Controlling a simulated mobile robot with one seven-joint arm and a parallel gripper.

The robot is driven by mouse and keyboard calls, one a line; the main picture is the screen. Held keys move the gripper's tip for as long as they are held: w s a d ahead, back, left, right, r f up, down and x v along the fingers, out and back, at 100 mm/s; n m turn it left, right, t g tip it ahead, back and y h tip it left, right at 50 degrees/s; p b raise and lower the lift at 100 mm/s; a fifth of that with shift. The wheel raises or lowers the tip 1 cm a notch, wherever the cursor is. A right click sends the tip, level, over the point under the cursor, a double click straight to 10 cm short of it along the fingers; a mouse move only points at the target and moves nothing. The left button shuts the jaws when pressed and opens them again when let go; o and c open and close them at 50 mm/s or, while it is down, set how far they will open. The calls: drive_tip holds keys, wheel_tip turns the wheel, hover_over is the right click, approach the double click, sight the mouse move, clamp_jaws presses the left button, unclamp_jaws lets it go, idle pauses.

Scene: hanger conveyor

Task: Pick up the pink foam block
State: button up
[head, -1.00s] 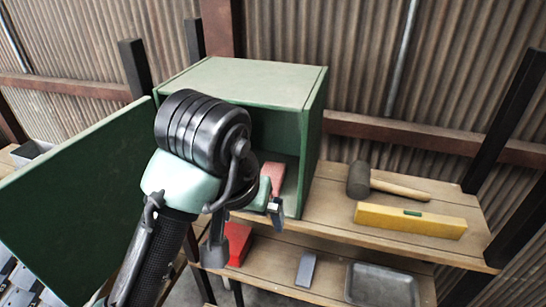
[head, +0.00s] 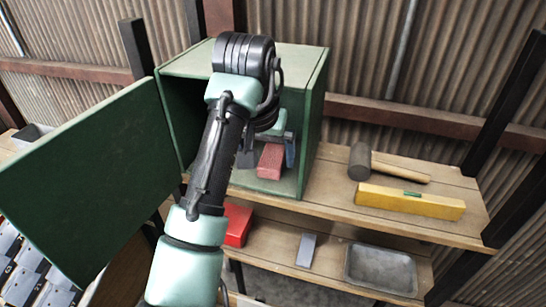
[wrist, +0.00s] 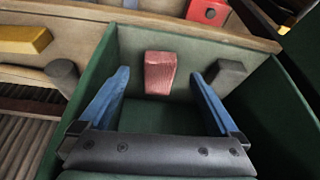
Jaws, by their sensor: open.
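The pink foam block (head: 270,162) rests on the floor of the green cabinet (head: 312,130), near its open front. It also shows in the wrist view (wrist: 160,72), upper middle. My gripper (wrist: 160,76) is open, its two blue fingers spread wide on either side of the block in that view, with nothing held. In the head view my gripper reaches into the cabinet from above and behind my arm, which hides part of it. The fingers appear apart from the block; whether they are level with it I cannot tell.
A dark grey object (wrist: 226,74) stands in the cabinet beside the right finger. The green door (head: 85,180) is swung open at left. Right of the cabinet lie a mallet (head: 360,162) and a yellow level (head: 410,202). A red box (head: 237,224) and grey tray (head: 380,270) are below.

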sight(269, 165)
drive_tip(key=shift+w, duration=0.2)
drive_tip(key=p+x, duration=0.1)
drive_tip(key=x, duration=0.4)
drive_tip(key=shift+w+f+p, duration=0.1)
drive_tip(key=shift+p, duration=0.3)
drive_tip(key=c, duration=1.4)
drive_tip(key=shift+r+b, duration=0.2)
drive_tip(key=shift+b, duration=0.4)
